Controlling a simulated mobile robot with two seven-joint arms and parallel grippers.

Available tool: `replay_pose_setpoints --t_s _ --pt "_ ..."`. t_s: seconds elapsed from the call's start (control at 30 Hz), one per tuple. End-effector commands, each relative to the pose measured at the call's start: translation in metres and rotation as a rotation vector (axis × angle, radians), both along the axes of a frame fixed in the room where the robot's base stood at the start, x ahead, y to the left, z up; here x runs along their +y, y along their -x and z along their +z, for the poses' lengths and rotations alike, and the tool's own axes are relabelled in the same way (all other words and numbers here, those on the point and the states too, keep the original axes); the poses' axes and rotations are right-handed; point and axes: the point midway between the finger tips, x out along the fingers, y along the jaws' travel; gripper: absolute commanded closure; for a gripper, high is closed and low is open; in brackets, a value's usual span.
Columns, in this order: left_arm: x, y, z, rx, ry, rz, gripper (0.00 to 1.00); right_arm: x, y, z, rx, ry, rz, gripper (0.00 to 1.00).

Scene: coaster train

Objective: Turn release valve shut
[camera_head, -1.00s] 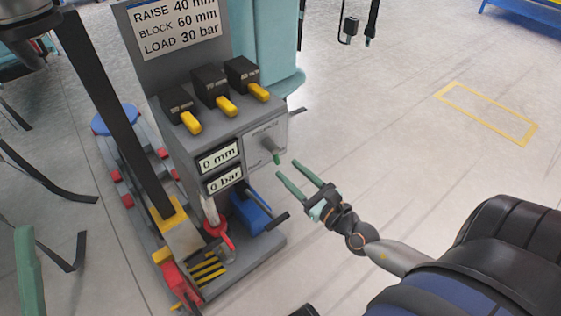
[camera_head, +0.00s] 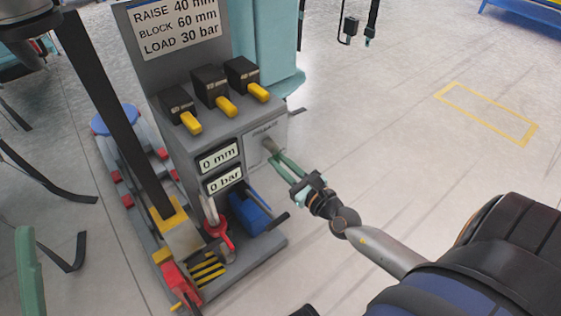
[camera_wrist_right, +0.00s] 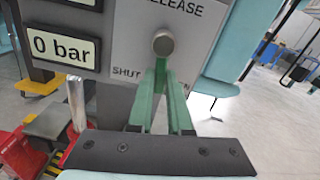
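The release valve (camera_head: 266,144) is a grey knob with a short lever on the side panel of the grey press stand. In the right wrist view its round grey knob (camera_wrist_right: 163,44) sits between the label "RELEASE" above and a partly covered label starting "SHUT" below. My right gripper (camera_head: 279,158) has its green fingertips at the valve. In the wrist view the fingertips (camera_wrist_right: 163,70) are just below the knob, close together. My left gripper is not clearly in view; a green piece (camera_head: 27,262) shows at the lower left.
The displays read 0 mm (camera_head: 218,157) and 0 bar (camera_head: 224,180). Three black blocks with yellow levers (camera_head: 226,106) stand above them. A blue part with a dark bar (camera_head: 250,209) and a red fitting (camera_head: 219,236) are below. The floor at right is open.

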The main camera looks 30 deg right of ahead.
Motion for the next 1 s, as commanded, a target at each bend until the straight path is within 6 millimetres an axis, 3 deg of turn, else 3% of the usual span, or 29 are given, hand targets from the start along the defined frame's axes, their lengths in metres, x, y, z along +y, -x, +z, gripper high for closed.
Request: replay_pose_setpoints --t_s 0.13,0.67,1.0 --pt "-0.0001 0.0001 -0.0001 0.0 -0.001 -0.001 0.5 0.0 0.0002 -0.0001 0.0 0.0 0.0 1.0" --pt "-0.0002 0.0 -0.0005 0.0 -0.002 -0.001 0.5 0.0004 0.0003 -0.0003 0.001 -0.01 0.0 1.0" --pt "0.0001 -0.0002 -0.004 0.003 0.002 -0.002 0.5 0.0068 0.0008 -0.0016 0.014 -0.163 0.0 1.0"
